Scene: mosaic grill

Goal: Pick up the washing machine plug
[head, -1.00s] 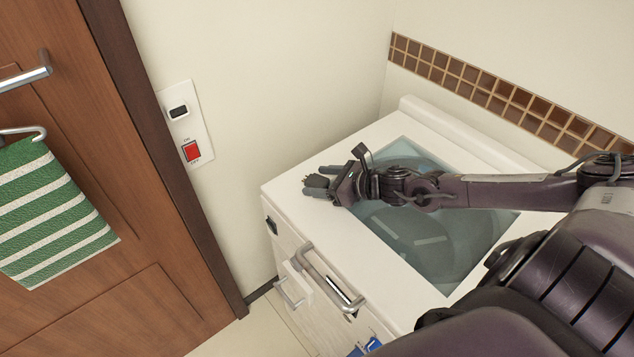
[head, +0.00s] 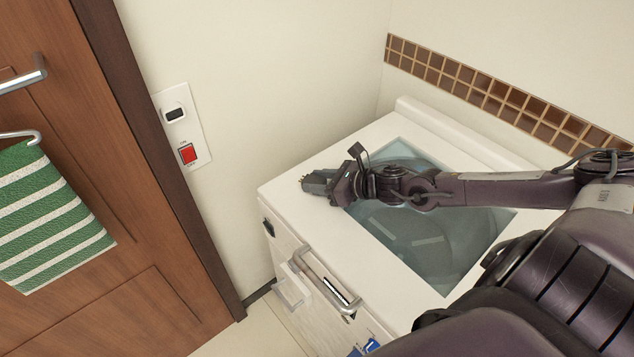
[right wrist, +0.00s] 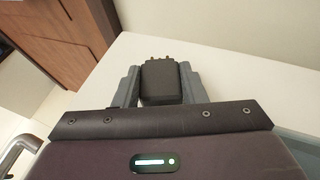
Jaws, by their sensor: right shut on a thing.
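The washing machine plug (right wrist: 160,82) is a dark block with small prongs at its far end, seen in the right wrist view. It sits between the two grey fingers of my right gripper (right wrist: 158,85), which is shut on it. In the head view my right gripper (head: 318,182) is over the left part of the white machine top (head: 300,205), and the plug is hard to make out there. I cannot tell whether the plug still touches the top. My left gripper is not in view.
A wall panel with a dark socket (head: 175,114) and a red switch (head: 188,153) is left of the machine. A glass lid (head: 430,240) lies under my right arm. A metal handle (head: 325,283) sticks out in front. A wooden door with a striped towel (head: 45,220) stands at the left.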

